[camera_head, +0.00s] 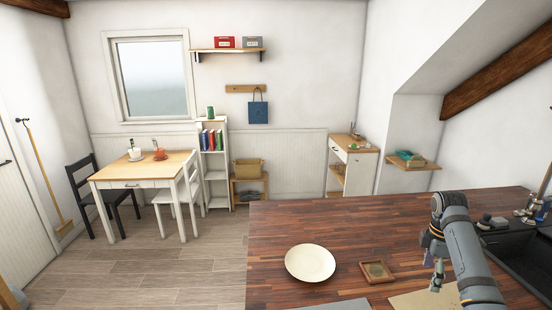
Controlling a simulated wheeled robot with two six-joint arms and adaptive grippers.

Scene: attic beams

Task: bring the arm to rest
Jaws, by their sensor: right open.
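My right arm comes in from the lower right over the dark wooden counter (300,224). My right gripper (436,283) hangs downward from the arm's end, open and empty, above the right part of the counter. It is small in the picture and partly beside my own arm link. A tan board or mat (412,300) lies on the counter below it. My left arm and gripper are not in view.
A cream plate (310,263) and a small wooden tray (377,271) lie on the counter left of my right gripper. A dark sink (530,262) is at the right. A table (140,170) and chairs stand far left. The counter's back left is clear.

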